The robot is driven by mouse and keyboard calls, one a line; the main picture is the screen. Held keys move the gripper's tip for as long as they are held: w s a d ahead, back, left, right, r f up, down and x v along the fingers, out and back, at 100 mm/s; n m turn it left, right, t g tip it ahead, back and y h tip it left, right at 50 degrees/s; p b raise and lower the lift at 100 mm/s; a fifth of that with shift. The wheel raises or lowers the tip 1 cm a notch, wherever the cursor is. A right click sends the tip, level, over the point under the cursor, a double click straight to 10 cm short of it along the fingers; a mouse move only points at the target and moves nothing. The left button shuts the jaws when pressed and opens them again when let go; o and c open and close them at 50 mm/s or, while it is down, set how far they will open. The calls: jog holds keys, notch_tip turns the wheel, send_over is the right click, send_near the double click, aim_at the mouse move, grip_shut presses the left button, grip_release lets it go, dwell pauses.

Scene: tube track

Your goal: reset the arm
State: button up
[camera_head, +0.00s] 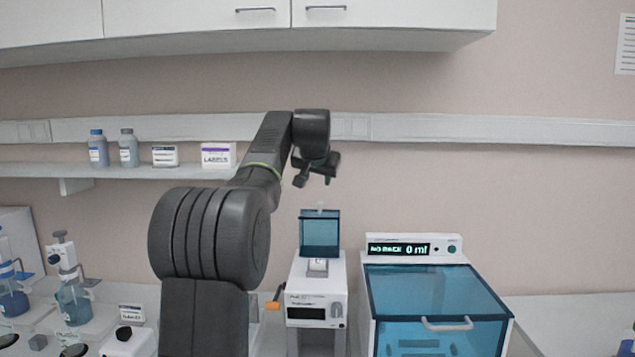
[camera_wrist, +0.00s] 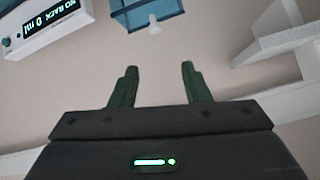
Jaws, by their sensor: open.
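My gripper (camera_head: 315,182) is raised in front of the back wall, above the small white device with the blue clear top. Its fingers are apart with nothing between them. In the wrist view my gripper (camera_wrist: 157,82) shows two dark green fingers spread wide, with bare wall between and beyond them. My arm bends up from the left of centre in the head view and reaches to the right.
A small white device (camera_head: 317,290) with an orange handle stands below my gripper. Right of it is a larger machine (camera_head: 412,245) with a blue lid. A wall shelf (camera_head: 115,171) holds bottles and boxes. Cabinets (camera_head: 200,20) hang above. Pump bottles (camera_head: 72,298) stand at left.

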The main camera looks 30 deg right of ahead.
aim_at(320, 203)
jog(key=p+x, duration=0.3)
jog(key=x, duration=1.1)
jog(key=shift+r+p, duration=0.1)
jog(key=shift+p, duration=0.2)
jog(key=shift+s, duration=0.1)
